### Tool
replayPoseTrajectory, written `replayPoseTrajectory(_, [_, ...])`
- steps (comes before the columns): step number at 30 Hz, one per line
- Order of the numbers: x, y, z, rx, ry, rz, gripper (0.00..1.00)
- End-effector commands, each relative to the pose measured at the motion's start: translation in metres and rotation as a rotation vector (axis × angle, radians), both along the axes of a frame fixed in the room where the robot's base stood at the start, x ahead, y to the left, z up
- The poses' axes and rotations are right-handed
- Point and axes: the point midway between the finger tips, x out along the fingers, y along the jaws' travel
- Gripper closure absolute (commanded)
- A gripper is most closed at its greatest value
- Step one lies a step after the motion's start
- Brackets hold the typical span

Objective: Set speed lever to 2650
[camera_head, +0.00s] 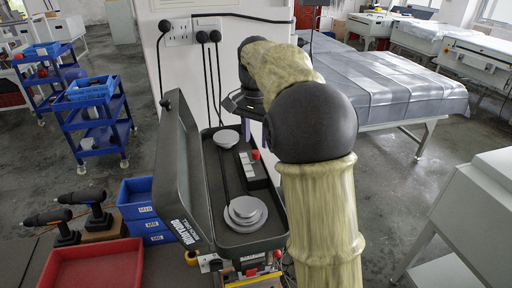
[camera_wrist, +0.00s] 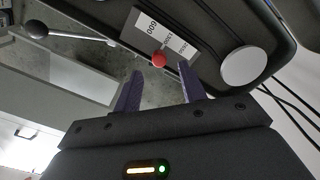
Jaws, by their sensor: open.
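The speed lever's red knob (camera_wrist: 158,59) shows in the wrist view beside a pale label plate (camera_wrist: 150,21) with printed speed numbers, partly legible and turned over. In the head view the red knob (camera_head: 256,154) stands at the right side of the grey open machine (camera_head: 170,185), near the label plate (camera_head: 247,165). My gripper (camera_wrist: 161,68) is open and empty. Its two dark purple fingers point toward the red knob, with the knob between the fingertip directions in the picture. Whether it touches the knob I cannot tell. In the head view my arm hides most of the gripper.
Round metal discs (camera_head: 245,211) lie at the machine's near end, and a smaller disc (camera_head: 226,138) at its far end. A black-knobbed lever (camera_wrist: 36,29) shows in the wrist view. The raised lid stands at left. Blue bins (camera_head: 140,200) and a red tray (camera_head: 95,265) are nearby.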

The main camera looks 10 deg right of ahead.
Motion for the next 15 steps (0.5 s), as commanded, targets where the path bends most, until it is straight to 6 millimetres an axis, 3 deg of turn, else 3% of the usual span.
replayPoseTrajectory(7, [-0.001,-0.001,-0.034,0.001,0.002,-0.001,0.59])
replayPoseTrajectory(15, [0.000,-0.001,-0.041,0.000,0.000,-0.003,0.59])
